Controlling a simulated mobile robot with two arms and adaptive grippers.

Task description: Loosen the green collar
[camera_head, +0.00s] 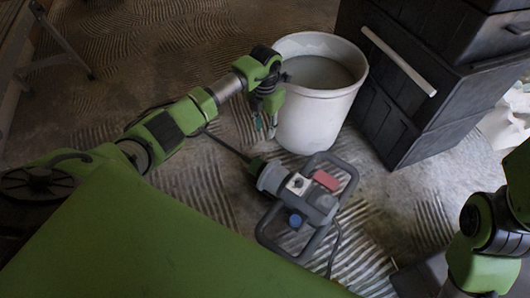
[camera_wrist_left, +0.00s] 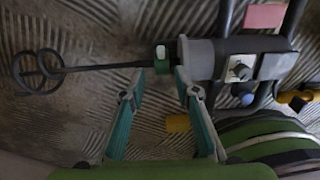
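A grey paddle mixer (camera_head: 300,200) with a looped handle frame lies on the floor. Its green collar (camera_head: 257,165) sits where the thin shaft meets the motor body. In the left wrist view the collar (camera_wrist_left: 161,56) shows as a small green block with a white part on the shaft. My left gripper (camera_head: 265,127) hangs beside the white bucket, above the collar in the picture. In the left wrist view its teal-padded fingers (camera_wrist_left: 162,72) are apart and empty, with the collar beyond the gap between the tips. My right arm shows at lower right; its gripper is out of view.
A white bucket (camera_head: 310,115) stands very near my left gripper. Stacked dark boxes (camera_head: 400,125) with a pale handle bar stand at the right. The mixer's paddle (camera_wrist_left: 38,72) lies at the shaft's far end. A cable (camera_head: 336,245) trails from the mixer over the ridged floor.

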